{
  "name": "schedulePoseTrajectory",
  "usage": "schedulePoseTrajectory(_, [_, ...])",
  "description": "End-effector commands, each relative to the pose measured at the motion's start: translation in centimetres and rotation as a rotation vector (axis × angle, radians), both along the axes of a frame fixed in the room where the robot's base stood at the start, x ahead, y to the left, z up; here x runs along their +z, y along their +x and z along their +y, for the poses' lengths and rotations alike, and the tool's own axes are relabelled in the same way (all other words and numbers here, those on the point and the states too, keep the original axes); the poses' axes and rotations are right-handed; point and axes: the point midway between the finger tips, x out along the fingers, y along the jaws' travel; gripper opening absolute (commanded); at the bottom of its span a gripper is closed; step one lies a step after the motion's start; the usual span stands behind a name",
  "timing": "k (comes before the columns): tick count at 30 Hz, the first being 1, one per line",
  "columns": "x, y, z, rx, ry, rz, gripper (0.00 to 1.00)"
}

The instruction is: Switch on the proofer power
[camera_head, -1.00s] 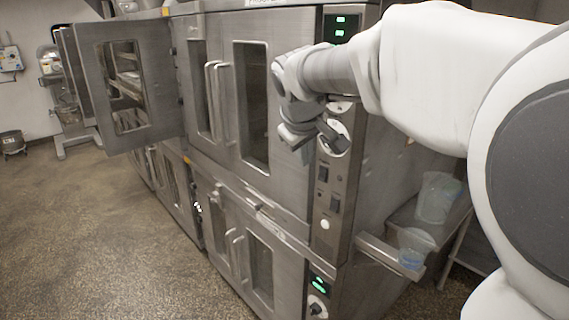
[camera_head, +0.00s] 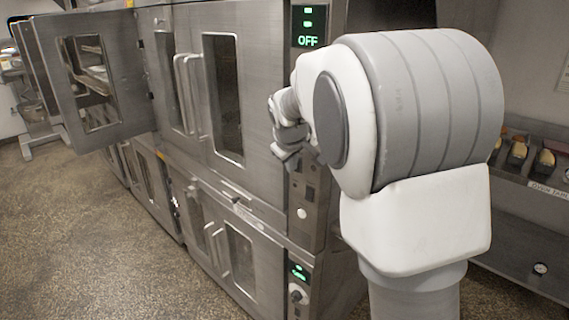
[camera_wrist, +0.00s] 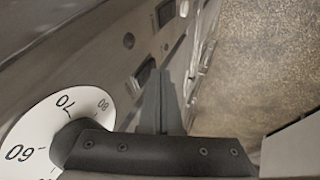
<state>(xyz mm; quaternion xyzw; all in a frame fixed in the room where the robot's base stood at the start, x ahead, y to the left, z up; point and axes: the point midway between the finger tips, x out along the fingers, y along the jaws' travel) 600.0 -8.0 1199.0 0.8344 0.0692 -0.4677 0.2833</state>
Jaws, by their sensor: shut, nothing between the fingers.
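The proofer (camera_head: 262,90) is a stainless steel cabinet with windowed doors. Its green display (camera_head: 308,40) reads OFF. Its narrow control panel runs down the right edge, partly hidden by my arm. A dark rocker switch (camera_head: 309,193) shows below my gripper. In the wrist view, two dark rocker switches (camera_wrist: 144,74) (camera_wrist: 165,13) sit on the panel, with a round black button (camera_wrist: 128,40) between them. My gripper (camera_head: 287,162) is in front of the panel, above the lower switch. In the wrist view, my gripper (camera_wrist: 165,78) is shut and empty, close beside the nearer switch; contact cannot be told.
A white numbered dial (camera_wrist: 35,135) lies close to my gripper's left. A lower unit (camera_head: 240,255) has its own lit display (camera_head: 299,272). An open door (camera_head: 95,85) juts out at left. A shelf with small items (camera_head: 530,160) is at right. The floor at left is clear.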

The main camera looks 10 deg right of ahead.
Motion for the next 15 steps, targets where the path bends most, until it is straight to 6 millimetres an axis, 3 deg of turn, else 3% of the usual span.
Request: schedulePoseTrajectory(15, [-0.76, 0.22, -0.20, 0.003, -0.046, -0.033, 0.00])
